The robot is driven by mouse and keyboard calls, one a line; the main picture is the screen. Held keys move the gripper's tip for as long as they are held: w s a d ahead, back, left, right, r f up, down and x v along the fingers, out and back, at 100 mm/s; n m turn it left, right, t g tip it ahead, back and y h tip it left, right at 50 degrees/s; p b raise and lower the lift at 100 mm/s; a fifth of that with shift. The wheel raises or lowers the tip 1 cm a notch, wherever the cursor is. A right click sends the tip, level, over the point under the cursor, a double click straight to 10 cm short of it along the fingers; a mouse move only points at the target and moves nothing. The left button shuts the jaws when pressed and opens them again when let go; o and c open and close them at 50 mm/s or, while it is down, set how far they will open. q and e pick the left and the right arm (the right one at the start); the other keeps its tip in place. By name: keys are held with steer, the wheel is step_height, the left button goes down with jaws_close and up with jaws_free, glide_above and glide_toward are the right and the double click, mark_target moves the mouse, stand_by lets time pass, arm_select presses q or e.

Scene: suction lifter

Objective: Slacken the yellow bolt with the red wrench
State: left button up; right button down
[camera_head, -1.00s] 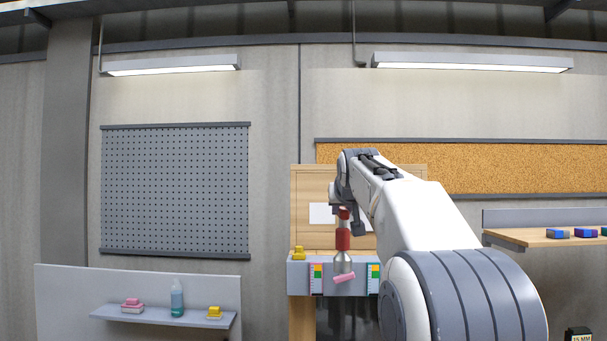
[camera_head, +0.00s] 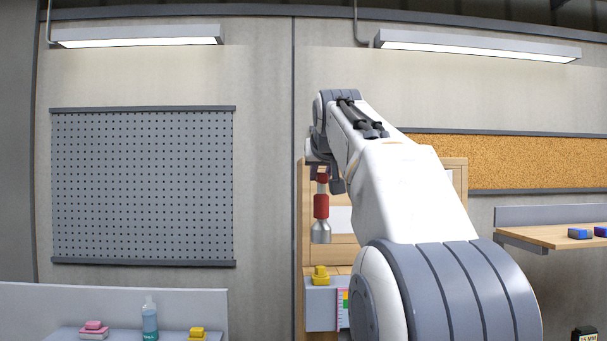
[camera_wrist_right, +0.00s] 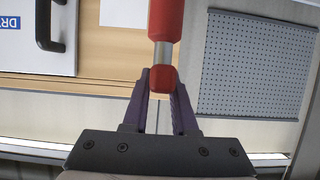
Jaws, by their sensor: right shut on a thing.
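My right gripper (camera_head: 322,172) is shut on the red wrench (camera_head: 321,206), which hangs upright below it with a silver socket-like end (camera_head: 321,232) at the bottom. In the right wrist view my right gripper (camera_wrist_right: 162,88) has its dark fingers on either side of the wrench's red end (camera_wrist_right: 162,78). A yellow piece that looks like the bolt (camera_head: 320,275) sits on a grey ledge (camera_head: 320,294). In the head view it shows below the wrench, with a visible gap between them. My left gripper is not in view.
A wooden board (camera_head: 452,180) stands behind the wrench. My right arm hides part of the ledge. A wall shelf (camera_head: 540,236) with coloured blocks is at right. At lower left are a blue bottle (camera_head: 150,318) and pink and yellow pieces. A pegboard (camera_head: 143,185) hangs at left.

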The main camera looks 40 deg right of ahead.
steer(key=shift+w+r, duration=0.1)
steer(key=shift+w, duration=0.35)
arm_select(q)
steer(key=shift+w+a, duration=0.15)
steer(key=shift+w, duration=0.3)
arm_select(e)
steer(key=shift+s+d, duration=0.15)
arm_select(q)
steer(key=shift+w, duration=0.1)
